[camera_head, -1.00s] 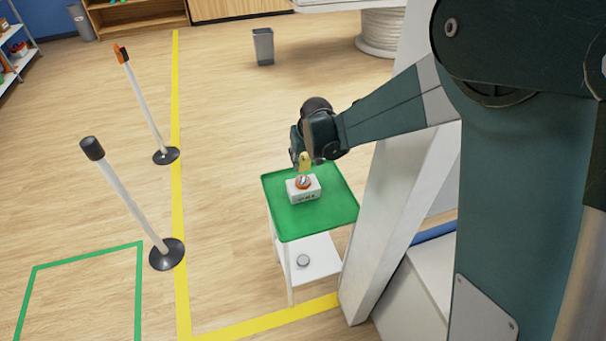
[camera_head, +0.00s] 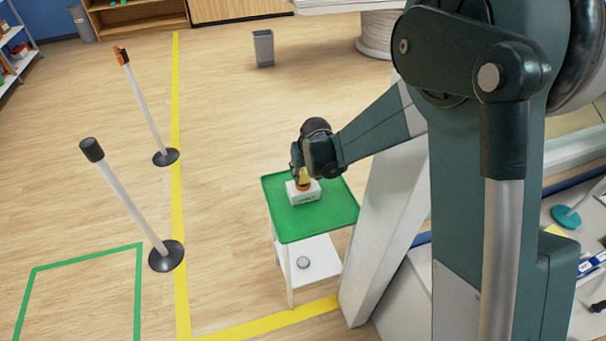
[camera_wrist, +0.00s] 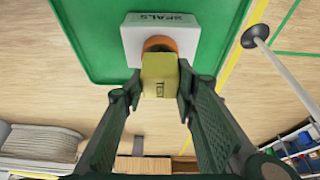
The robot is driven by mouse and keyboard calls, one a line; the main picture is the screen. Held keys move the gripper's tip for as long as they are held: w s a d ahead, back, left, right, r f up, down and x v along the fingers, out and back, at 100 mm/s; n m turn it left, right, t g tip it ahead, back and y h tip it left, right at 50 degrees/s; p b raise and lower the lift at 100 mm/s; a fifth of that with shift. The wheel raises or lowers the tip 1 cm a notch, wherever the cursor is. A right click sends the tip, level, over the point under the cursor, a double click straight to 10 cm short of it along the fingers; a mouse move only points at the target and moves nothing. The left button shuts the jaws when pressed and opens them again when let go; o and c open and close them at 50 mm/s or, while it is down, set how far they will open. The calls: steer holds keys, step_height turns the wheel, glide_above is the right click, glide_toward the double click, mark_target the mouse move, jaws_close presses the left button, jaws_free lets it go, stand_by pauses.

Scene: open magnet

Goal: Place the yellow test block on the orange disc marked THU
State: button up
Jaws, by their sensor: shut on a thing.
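The block also shows below my gripper in the head view (camera_head: 304,177). An orange round piece (camera_wrist: 160,43) sits on a white box (camera_wrist: 137,42), directly behind the block in the wrist view. In the head view the block is just above or touching the orange piece (camera_head: 303,187); I cannot tell which. No THU marking is legible on the orange piece. The block and fingers hide part of it.
The white box (camera_head: 311,197) with dark lettering stands on the cart's green top (camera_head: 335,213). A small round item (camera_head: 303,262) lies on the lower shelf. Two posts (camera_head: 127,197) stand at left. A bench with a teal disc (camera_head: 566,217) is at right.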

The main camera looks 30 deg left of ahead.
steer(key=shift+f, duration=0.4)
steer(key=shift+f, duration=0.2)
steer(key=o, duration=0.9)
steer(key=shift+o, duration=0.2)
steer(key=shift+r, duration=0.2)
steer(key=v, duration=1.2)
steer(key=shift+p, duration=0.35)
